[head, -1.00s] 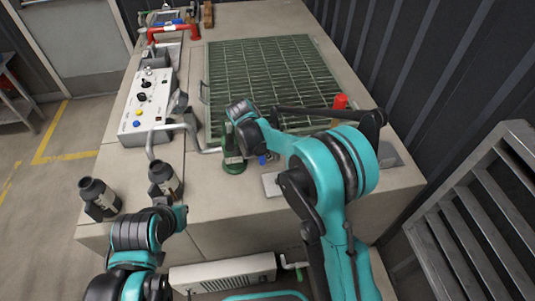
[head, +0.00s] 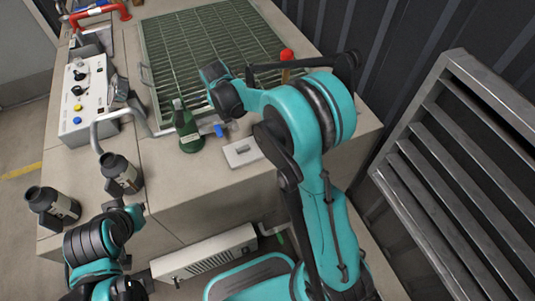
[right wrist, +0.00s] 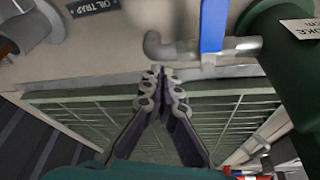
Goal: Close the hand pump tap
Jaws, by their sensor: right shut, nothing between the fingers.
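The hand pump tap has a blue lever (head: 218,130) beside a dark green, bottle-shaped body (head: 187,132) on the bench. In the right wrist view the blue lever (right wrist: 212,28) crosses a grey metal pipe (right wrist: 185,49) that comes out of the green body (right wrist: 290,60). My right gripper (right wrist: 162,78) is shut and empty, its tips just below the pipe in that picture and left of the lever, with a gap to the lever. In the head view its fingers are not discernible.
A green grating (head: 205,50) lies behind the tap. A plate (head: 242,152) is to its right, and a red-topped post (head: 287,62) stands farther right. A control box (head: 82,95), a bent pipe (head: 118,122) and two dark bottles (head: 120,173) are to the left.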

